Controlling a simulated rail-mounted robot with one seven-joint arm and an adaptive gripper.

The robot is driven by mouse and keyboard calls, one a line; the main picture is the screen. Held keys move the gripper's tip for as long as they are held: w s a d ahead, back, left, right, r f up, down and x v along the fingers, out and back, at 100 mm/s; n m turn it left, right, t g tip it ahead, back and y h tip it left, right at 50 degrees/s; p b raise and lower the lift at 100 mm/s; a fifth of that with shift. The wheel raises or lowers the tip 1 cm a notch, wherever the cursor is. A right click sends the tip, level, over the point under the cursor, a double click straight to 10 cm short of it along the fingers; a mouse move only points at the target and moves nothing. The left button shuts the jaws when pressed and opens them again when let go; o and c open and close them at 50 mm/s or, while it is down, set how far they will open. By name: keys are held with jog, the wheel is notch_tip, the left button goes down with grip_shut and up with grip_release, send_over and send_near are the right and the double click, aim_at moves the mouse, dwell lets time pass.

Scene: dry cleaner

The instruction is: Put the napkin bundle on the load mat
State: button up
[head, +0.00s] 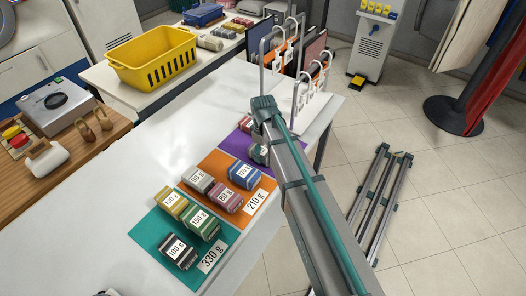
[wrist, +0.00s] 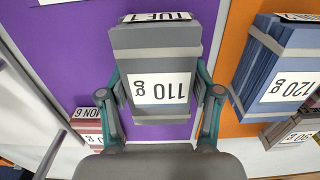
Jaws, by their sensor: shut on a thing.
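In the wrist view my gripper (wrist: 167,98) is shut on a grey bundle (wrist: 155,50) labelled 110 g, a finger on each side. The bundle is over the purple mat (wrist: 70,60); I cannot tell whether it touches it. In the head view the purple mat (head: 230,144) lies at the far end of the mat row, and my arm hides most of the grip. I cannot tell by look which bundle is the napkins or which mat is the load mat. A reddish bundle (wrist: 88,124) sits left of my gripper.
The orange mat (head: 213,163) holds several bundles, including a blue one (wrist: 275,60) labelled 120 g close to my gripper. The green mat (head: 150,240), marked 330 g, holds several more. A wire rack (head: 300,105) stands at the counter's far right edge. A yellow basket (head: 150,55) is behind.

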aim_at(263, 149)
jog(key=o, duration=1.2)
jog(key=shift+f, duration=0.1)
notch_tip(263, 149, up, 12)
jog(key=b, duration=0.2)
jog(key=shift+r+b, duration=0.2)
jog(key=shift+b, duration=0.2)
